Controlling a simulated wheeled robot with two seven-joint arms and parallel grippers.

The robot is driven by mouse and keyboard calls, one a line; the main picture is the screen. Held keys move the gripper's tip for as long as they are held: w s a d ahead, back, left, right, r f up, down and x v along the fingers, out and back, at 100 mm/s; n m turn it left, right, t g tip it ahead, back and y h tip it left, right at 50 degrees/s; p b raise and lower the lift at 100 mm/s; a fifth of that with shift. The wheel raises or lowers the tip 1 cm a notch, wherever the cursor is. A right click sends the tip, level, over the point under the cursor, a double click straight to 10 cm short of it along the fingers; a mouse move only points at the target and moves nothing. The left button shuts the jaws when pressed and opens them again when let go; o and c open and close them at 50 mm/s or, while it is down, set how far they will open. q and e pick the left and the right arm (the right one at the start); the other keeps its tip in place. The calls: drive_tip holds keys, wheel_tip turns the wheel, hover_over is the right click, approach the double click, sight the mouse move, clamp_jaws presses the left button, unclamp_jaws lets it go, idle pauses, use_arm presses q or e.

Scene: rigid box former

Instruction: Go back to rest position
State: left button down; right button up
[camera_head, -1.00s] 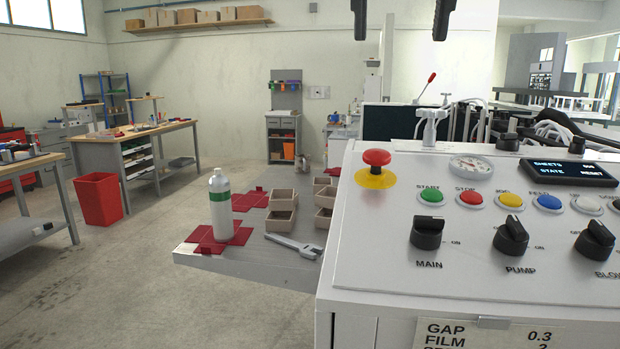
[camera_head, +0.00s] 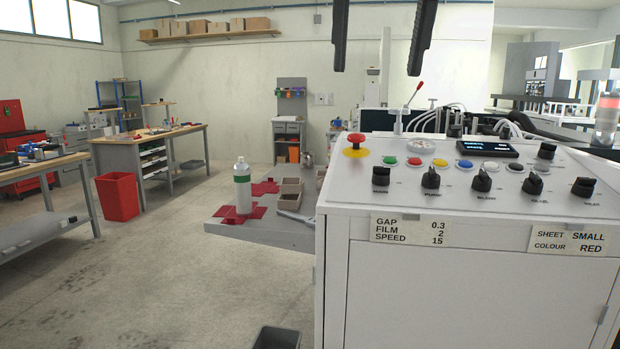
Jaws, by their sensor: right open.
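My right gripper (camera_head: 379,72) hangs into the top of the picture, pointing down, its two dark fingers well apart. Nothing is between the fingers. It is in front of and above the white machine's sloped control panel (camera_head: 330,192), not touching it. My left gripper is out of the picture.
A grey table (camera_head: 262,235) left of the machine holds a white bottle (camera_head: 242,188), red sheets and small boxes. A dark bin (camera_head: 277,338) stands on the floor at the bottom. A red bin (camera_head: 118,196) is by the workbench. Open floor lies at left.

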drive_tip(key=s+a+f+n+g+y, duration=0.1)
drive_tip(key=a+f+n+g+y, duration=0.2)
drive_tip(key=a+f+g+y, duration=1.25)
drive_tip(key=w+d+f+m+t+h, duration=0.1)
drive_tip(key=w+d+f+m+t, duration=0.15)
drive_tip(key=f+m+t, duration=0.7)
drive_tip(key=w+d+f+m+t+h, duration=0.15)
drive_tip(key=d+f+m+t, duration=0.25)
drive_tip(key=f+m+t, duration=0.55)
drive_tip(key=w+d+f+m+t+h, duration=0.1)
drive_tip(key=w+d+f+m+t, duration=0.15)
drive_tip(key=f+m+t, duration=0.65)
drive_tip(key=s+d+f+m+g+h, duration=0.3)
drive_tip(key=s+d+f, duration=0.4)
drive_tip(key=f, duration=0.5)
drive_tip(key=s+d+f+m+g+h, duration=0.3)
drive_tip(key=s+d+f+h, duration=0.3)
drive_tip(key=s+f, duration=0.6)
drive_tip(key=shift+s+d+m+h, duration=0.3)
drive_tip(key=shift+d+m, duration=0.3)
drive_tip(key=shift+d, duration=0.6)
